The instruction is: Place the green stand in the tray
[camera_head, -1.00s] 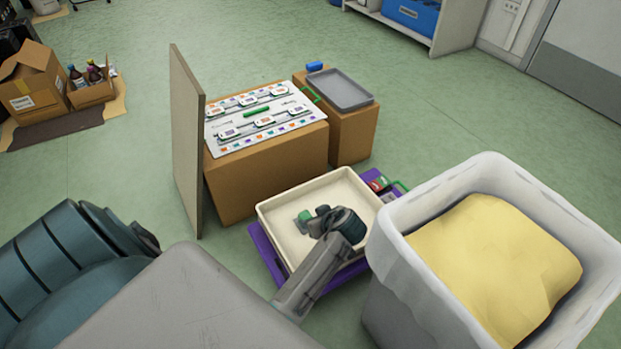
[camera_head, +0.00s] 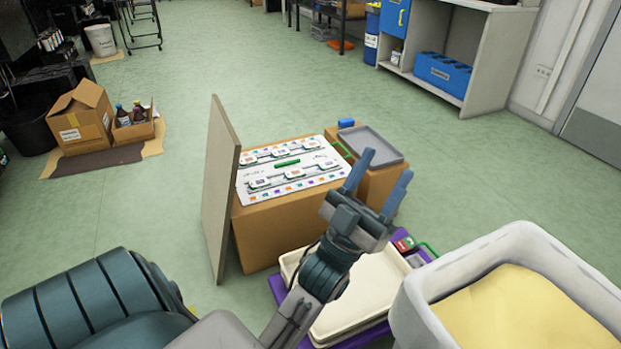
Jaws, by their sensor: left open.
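The cream tray (camera_head: 378,292) sits low on the floor on a purple base (camera_head: 278,288). My left gripper (camera_head: 386,165) is raised above the tray's far edge, its two fingers apart and nothing between them. My left arm crosses in front of the tray and hides part of its inside. The small green piece seen in the tray earlier, likely the green stand, is not visible now; that part of the tray is behind my arm. My right gripper is not in view.
A cardboard box (camera_head: 262,222) bears a white board with a green bar (camera_head: 287,163). An upright panel (camera_head: 221,190) stands at its left. A grey tray (camera_head: 370,143) lies on another box. A white bin (camera_head: 500,245) stands at the right. Open floor lies beyond.

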